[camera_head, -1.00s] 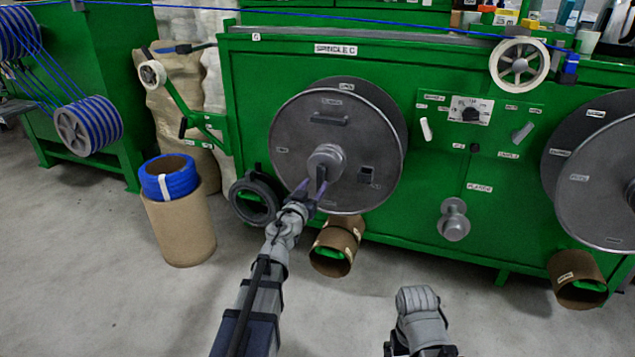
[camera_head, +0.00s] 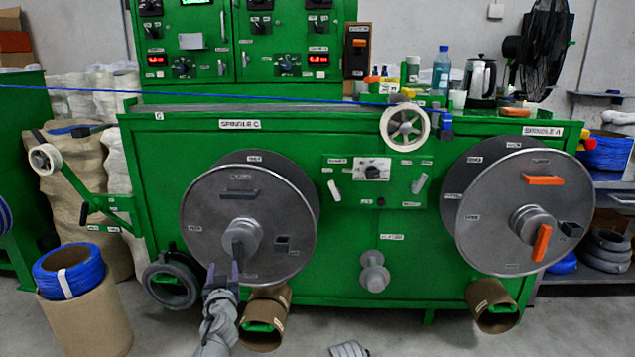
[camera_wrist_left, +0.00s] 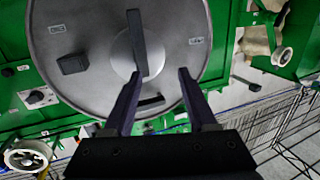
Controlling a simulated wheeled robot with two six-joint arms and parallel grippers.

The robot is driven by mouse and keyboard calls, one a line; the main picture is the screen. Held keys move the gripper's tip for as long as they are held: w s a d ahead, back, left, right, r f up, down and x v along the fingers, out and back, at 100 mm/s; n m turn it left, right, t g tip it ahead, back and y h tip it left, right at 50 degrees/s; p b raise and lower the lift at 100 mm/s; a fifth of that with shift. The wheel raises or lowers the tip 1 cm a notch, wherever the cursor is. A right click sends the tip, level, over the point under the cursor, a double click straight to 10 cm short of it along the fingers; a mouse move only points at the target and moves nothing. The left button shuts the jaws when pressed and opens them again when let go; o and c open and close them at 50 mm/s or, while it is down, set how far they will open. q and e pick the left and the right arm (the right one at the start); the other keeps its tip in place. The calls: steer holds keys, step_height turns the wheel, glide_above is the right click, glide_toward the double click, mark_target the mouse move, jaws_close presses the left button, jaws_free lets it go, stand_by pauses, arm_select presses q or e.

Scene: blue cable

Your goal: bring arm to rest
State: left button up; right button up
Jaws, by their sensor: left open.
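My left gripper (camera_head: 223,272) is open and empty in the head view, low in front of the large grey left reel (camera_head: 210,215). Its fingertips are just below and left of the black handle (camera_head: 238,250) on the reel's hub. In the left wrist view, the two dark fingers (camera_wrist_left: 159,74) stand apart, with the black handle (camera_wrist_left: 138,42) upright ahead of them and nothing clamped between.
The green machine (camera_head: 330,270) fills the front, with a right reel (camera_head: 480,235) bearing orange handles. Cardboard tubes (camera_head: 490,305) jut out below. A blue cable coil (camera_head: 70,270) sits on a cardboard drum (camera_head: 90,325) at left. A blue cable (camera_head: 300,98) runs across above.

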arm_select(q)
steer(key=s+d+f+m+g+h+p, duration=0.25)
steer(key=s+d+f+g+p, duration=0.2)
steer(key=s+d+g, duration=0.65)
steer(key=s+d+f+m+g+h+p, duration=0.1)
steer(key=s+d+f+m+g+p, duration=0.4)
steer(key=s+d, duration=0.8)
steer(key=s+a+r+p, duration=0.1)
steer(key=r+p, duration=1.7)
steer(key=s+a+r+g+p, duration=0.1)
steer(key=s+a+r+p, duration=0.1)
steer(key=r+p, duration=1.6)
steer(key=shift+r+n+p, duration=0.2)
steer(key=shift+n+p, duration=0.15)
steer(key=shift+n, duration=0.1)
arm_select(e)
step_height(320, 180, up, 47)
steer(key=shift+r, duration=0.2)
steer(key=shift+s, duration=0.1)
